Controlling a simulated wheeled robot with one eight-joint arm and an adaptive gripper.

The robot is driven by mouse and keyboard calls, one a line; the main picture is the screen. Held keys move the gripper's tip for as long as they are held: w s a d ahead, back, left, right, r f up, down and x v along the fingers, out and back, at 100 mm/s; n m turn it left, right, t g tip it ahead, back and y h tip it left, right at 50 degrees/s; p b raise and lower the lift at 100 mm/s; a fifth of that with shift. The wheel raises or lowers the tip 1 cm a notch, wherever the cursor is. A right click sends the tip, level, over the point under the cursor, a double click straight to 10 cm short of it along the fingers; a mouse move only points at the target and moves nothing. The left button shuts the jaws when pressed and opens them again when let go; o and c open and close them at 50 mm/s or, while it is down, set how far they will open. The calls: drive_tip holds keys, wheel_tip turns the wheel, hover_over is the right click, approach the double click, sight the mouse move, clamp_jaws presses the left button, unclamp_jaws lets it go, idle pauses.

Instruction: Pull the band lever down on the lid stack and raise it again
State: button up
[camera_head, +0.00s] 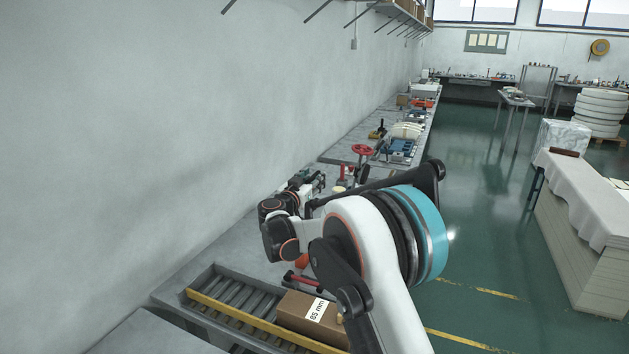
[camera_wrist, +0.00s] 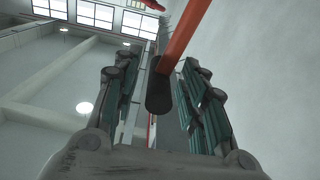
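In the wrist view an orange-red lever (camera_wrist: 187,32) with a black grip (camera_wrist: 160,92) comes down from the top. The grip shows between the two fingers of my gripper (camera_wrist: 160,105), with a gap visible on each side. My gripper is open, its teal-padded fingers apart. I cannot tell how deep the grip lies between them. In the head view my own arm covers the work spot, and the fingers cannot be made out. A small red bar (camera_head: 302,283) shows beside my arm; I cannot tell whether it belongs to the lever. I cannot make out the lid stack.
A roller conveyor (camera_head: 235,315) with yellow rails carries a cardboard box (camera_head: 307,315) marked 85 mm, close to my arm. A bench (camera_head: 225,250) runs along the left wall, with a red handwheel (camera_head: 362,150) farther back. The green floor (camera_head: 480,250) to the right is open.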

drive_tip(key=shift+x, duration=0.8)
drive_tip(key=shift+c, duration=0.6)
clamp_jaws()
